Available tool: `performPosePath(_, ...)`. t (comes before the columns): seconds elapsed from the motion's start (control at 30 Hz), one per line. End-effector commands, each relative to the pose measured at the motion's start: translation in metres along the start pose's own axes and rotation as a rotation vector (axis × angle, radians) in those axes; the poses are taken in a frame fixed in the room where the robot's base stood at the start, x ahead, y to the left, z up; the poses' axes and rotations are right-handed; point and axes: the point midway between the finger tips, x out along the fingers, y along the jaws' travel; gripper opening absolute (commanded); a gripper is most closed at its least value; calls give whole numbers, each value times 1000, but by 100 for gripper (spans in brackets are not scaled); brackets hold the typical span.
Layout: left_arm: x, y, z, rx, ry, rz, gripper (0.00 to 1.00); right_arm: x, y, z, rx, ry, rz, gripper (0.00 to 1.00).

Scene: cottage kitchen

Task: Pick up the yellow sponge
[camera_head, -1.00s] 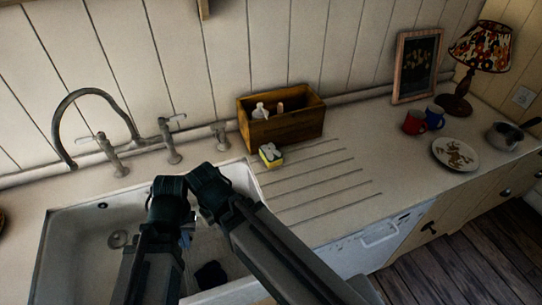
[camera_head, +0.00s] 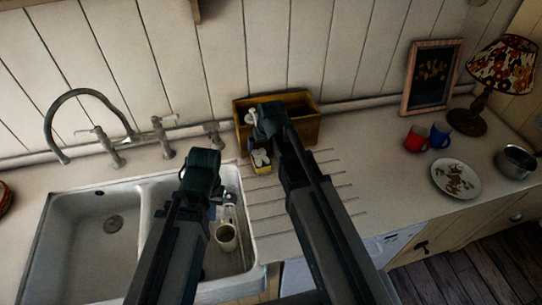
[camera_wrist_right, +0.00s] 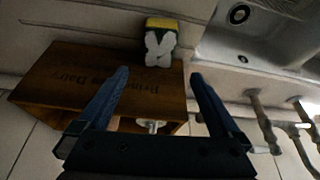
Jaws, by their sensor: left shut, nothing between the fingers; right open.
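The yellow sponge (camera_head: 262,169) lies on the counter just in front of the wooden box, partly hidden by my right arm in the head view. In the right wrist view the sponge (camera_wrist_right: 160,42) is a yellow block with a dark band and a pale X-shaped piece on it, beyond the fingertips. My right gripper (camera_wrist_right: 158,75) is open and empty, with the sponge roughly between the lines of its fingers but apart from them. My left gripper (camera_head: 220,202) is shut and empty over the right sink basin.
The wooden box (camera_head: 304,120) holds small pale items and stands close behind the sponge. A double sink (camera_head: 75,205) with a tap (camera_head: 75,94) is left, with a mug (camera_head: 226,238) in its right basin. Two mugs (camera_head: 416,141), a plate (camera_head: 456,180) and a lamp (camera_head: 481,105) stand right.

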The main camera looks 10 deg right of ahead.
Motion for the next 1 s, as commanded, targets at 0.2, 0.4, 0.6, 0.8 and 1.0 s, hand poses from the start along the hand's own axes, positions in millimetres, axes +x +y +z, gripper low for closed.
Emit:
performPosePath(0.2,3,0,0,0,0,0,0,3,1,-1,2,3,0,100)
performPosePath(0.4,21,2,-1,2,0,-1,0,22,1,0,1,2,0,100)
performPosePath(0.6,50,4,-3,4,0,-1,0,53,1,1,1,2,0,100)
performPosePath(0.8,75,7,-4,3,0,-1,0,81,1,1,1,2,0,100)
performPosePath(1.0,80,7,-5,2,0,-1,0,88,1,0,1,2,0,100)
